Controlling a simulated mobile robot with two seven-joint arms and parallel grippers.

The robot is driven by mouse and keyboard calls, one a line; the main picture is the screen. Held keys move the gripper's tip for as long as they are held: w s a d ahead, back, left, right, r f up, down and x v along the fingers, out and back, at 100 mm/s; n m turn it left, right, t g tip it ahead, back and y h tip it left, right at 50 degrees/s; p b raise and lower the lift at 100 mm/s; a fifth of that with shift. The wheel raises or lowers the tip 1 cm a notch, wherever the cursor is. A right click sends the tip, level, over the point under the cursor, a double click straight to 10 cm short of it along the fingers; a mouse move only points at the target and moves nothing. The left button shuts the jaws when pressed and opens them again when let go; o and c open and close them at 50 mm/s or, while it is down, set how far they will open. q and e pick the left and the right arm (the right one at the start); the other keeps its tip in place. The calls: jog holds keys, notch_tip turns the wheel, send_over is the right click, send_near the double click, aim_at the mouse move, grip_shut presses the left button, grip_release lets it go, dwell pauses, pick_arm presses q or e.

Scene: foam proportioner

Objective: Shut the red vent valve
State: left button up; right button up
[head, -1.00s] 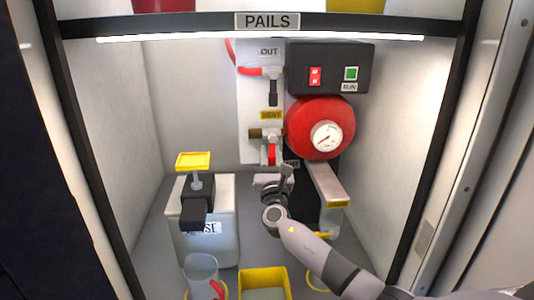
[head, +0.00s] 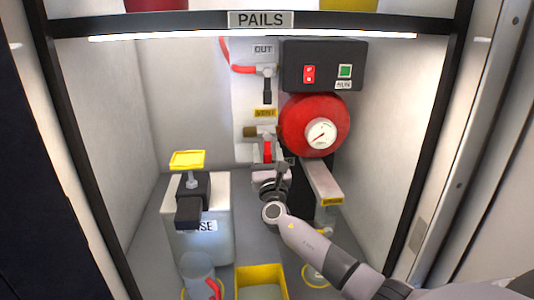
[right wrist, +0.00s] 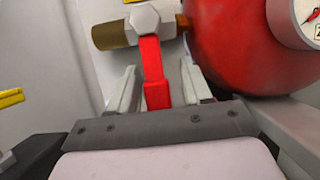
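The red vent valve handle (head: 267,151) sits below the yellow VENT label, on a brass and silver valve body on the white back panel. In the right wrist view the red handle (right wrist: 152,75) hangs down from a hex nut. My right gripper (head: 268,167) is at the handle's lower end. In the right wrist view my right gripper's two fingers (right wrist: 156,88) are open, one on each side of the handle, with gaps visible. My left gripper is not in view.
The red round tank (head: 302,128) with a gauge is close on the right. A black box (head: 325,60) with switches is above it. A second valve with a black handle (head: 267,90) is above the vent valve. A grey container (head: 215,240) stands at left, a yellow bin (head: 262,275) in front.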

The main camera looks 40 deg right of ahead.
aim_at(268, 161)
jog(key=shift+v, duration=3.6)
